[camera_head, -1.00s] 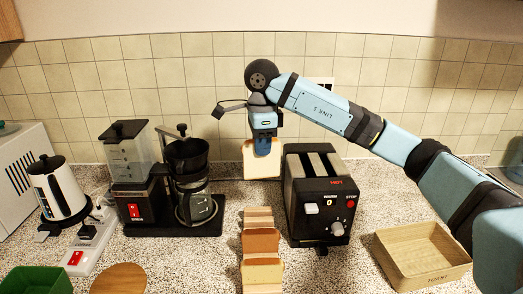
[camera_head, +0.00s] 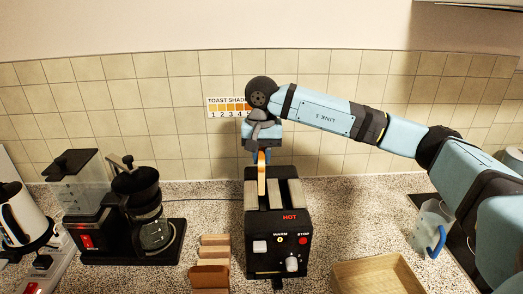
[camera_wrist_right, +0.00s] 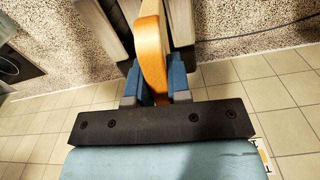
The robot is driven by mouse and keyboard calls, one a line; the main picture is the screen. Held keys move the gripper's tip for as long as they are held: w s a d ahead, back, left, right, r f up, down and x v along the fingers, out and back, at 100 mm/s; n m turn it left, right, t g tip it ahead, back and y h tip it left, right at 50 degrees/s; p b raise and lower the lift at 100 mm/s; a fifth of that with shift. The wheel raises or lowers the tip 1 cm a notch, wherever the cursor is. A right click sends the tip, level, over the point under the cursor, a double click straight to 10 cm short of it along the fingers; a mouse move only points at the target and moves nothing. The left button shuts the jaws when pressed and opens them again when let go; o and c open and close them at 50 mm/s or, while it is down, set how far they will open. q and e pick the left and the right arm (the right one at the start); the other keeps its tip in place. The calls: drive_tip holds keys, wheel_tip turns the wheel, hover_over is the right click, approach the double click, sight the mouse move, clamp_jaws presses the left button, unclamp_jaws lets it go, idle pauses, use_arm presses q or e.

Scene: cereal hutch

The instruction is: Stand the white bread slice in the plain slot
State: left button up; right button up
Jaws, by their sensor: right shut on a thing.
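The white bread slice (camera_head: 262,185) is edge-on, upright, showing its orange-brown crust. My right gripper (camera_head: 262,156) is shut on its top edge. In the right wrist view the slice (camera_wrist_right: 152,50) is between the blue fingers (camera_wrist_right: 153,85). The black toaster (camera_head: 262,228) has two slots between pale top bars; HOT is printed on the right side, and the left slot is unmarked. The slice lines up with the left, plain slot. I cannot tell how far its lower edge is inside. My left gripper is not in view.
A wooden rack (camera_head: 214,240) with a brown slice (camera_head: 209,279) stands front left of the toaster. A coffee maker (camera_head: 150,215) is further left. A wooden tray (camera_head: 380,276) and a clear jug (camera_head: 428,228) with a blue handle are on the right.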

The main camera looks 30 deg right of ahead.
drive_tip(key=shift+d+n, duration=0.3)
drive_tip(key=shift+n, duration=0.2)
drive_tip(key=shift+a+f, duration=0.1)
drive_tip(key=shift+f, duration=0.3)
drive_tip(key=shift+f+b, duration=0.8)
drive_tip(key=shift+f, duration=1.15)
drive_tip(key=shift+f+b, duration=1.7)
drive_tip(key=shift+f, duration=0.5)
drive_tip(key=o, duration=0.8)
